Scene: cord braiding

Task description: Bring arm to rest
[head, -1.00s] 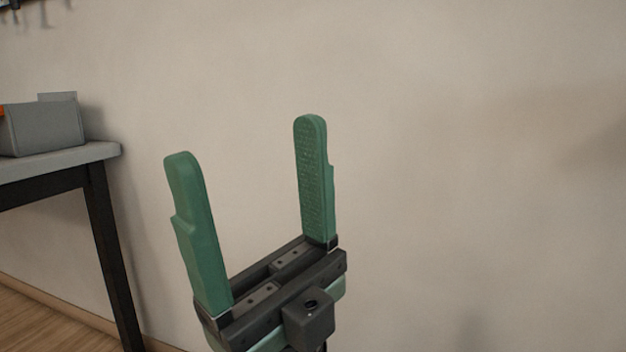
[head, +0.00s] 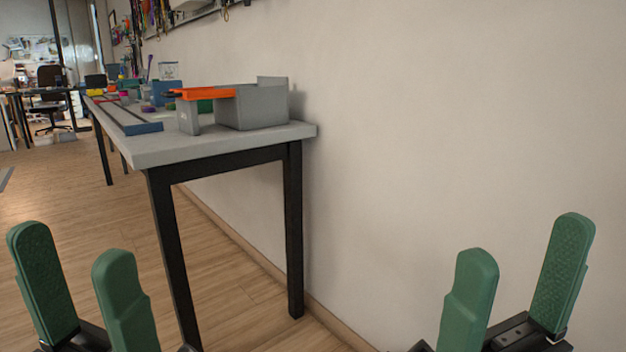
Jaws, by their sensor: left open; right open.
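My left gripper (head: 72,245) shows at the lower left, its two green fingers apart and pointing up, with nothing between them. My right gripper (head: 525,238) shows at the lower right, also with its green fingers apart and empty. Neither gripper touches anything that I can see. The arms behind both grippers are mostly below the picture's edge.
A grey-topped table (head: 225,148) with black legs stands along the wall (head: 450,110). On it are a grey block-like fixture (head: 258,107), an orange piece (head: 205,93) and several small coloured items. Wooden floor (head: 70,200) is open at left. A chair (head: 48,98) stands far back.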

